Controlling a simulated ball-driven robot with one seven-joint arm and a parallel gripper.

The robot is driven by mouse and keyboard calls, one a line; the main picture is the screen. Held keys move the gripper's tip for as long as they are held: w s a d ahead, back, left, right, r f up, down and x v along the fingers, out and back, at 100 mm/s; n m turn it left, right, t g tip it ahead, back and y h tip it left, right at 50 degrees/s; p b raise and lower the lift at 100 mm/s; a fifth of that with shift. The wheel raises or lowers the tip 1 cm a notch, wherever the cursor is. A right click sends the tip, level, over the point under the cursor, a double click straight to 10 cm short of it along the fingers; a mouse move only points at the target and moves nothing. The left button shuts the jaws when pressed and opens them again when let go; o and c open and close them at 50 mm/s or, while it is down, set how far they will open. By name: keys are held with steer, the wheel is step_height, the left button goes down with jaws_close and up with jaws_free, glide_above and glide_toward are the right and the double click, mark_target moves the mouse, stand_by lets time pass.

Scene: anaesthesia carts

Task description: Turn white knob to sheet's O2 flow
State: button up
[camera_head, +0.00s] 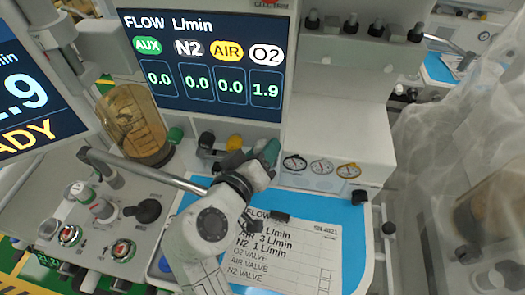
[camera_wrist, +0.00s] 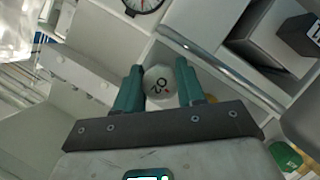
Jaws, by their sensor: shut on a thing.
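The white O2 knob (camera_wrist: 158,84) sits between the two green fingers of my gripper (camera_wrist: 160,74) in the wrist view, which is shut on it. In the head view my gripper (camera_head: 268,156) is at the panel under the screen and hides the knob. The flow screen (camera_head: 210,65) reads AUX 0.0, N2 0.0, AIR 0.0 and O2 1.9. The white sheet (camera_head: 290,262) lies on the blue surface below. It shows AIR 3 L/min and N2 1 L/min; my arm covers part of the line above them, so its number cannot be read.
A yellow knob (camera_head: 234,142) and a black knob (camera_head: 206,140) stand left of my gripper, with a green knob (camera_head: 175,135) farther left. Small gauges (camera_head: 321,167) are to the right. A metal rail (camera_head: 150,172) runs close to my arm. A clear canister (camera_head: 135,122) stands left.

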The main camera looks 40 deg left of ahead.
steer(key=shift+n, duration=0.5)
steer(key=shift+t, duration=0.3)
steer(key=o, duration=0.8)
steer(key=shift+c, duration=0.2)
steer(key=b+v, duration=0.1)
steer(key=v, duration=0.9)
steer(key=shift+s+b, duration=0.35)
steer(key=shift+s, duration=0.1)
